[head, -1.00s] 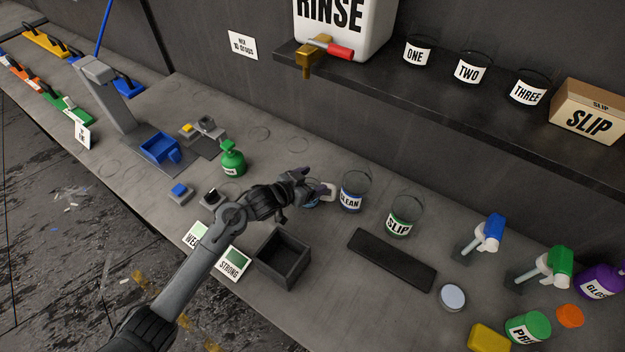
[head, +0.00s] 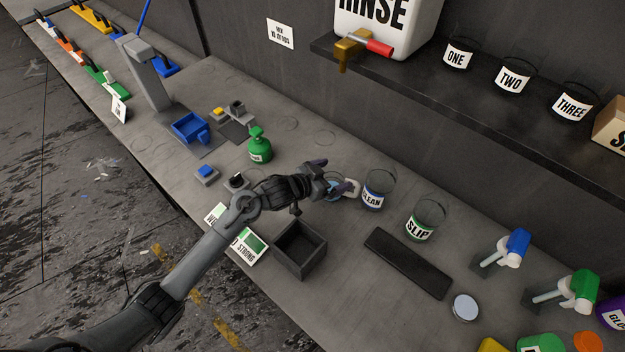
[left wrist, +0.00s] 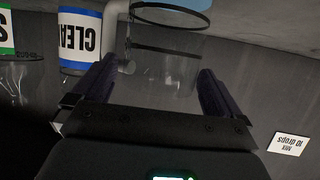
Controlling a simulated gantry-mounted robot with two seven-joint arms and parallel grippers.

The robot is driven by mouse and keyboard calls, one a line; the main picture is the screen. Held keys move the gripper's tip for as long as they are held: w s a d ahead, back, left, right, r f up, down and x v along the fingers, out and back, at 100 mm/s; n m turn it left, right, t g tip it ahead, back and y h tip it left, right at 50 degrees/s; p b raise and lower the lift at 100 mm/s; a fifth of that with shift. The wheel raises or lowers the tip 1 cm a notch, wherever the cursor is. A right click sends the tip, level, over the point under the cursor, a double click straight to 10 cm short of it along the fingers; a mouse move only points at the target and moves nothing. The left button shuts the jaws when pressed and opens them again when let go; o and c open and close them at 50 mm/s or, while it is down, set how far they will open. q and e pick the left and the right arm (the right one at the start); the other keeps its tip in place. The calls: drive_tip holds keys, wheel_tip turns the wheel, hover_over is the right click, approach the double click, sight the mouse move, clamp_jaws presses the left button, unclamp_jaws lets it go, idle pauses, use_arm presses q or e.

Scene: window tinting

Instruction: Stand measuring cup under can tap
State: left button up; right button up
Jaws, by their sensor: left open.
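The measuring cup is clear with a pale handle (head: 351,188). It stands on the bench beside the CLEAN jar, partly hidden by my left gripper (head: 334,179). In the left wrist view the clear cup (left wrist: 165,62) shows upside down, between and just beyond the two dark fingers of my left gripper (left wrist: 156,75). The fingers are open, one on either side of it; I cannot tell whether they touch it. The brass can tap (head: 347,47) with a red handle is on the white RINSE can (head: 400,38), on the shelf above. My right gripper is not in view.
The CLEAN jar (head: 374,196) stands close right of the cup, with the SLIP jar (head: 421,227) beyond. A black open box (head: 299,268) and a dark mat (head: 407,263) lie nearer. The dark shelf (head: 447,82) overhangs the bench's back.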

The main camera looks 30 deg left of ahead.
use_arm(q)
drive_tip(key=p+v, duration=0.1)
drive_tip(key=v, duration=0.9)
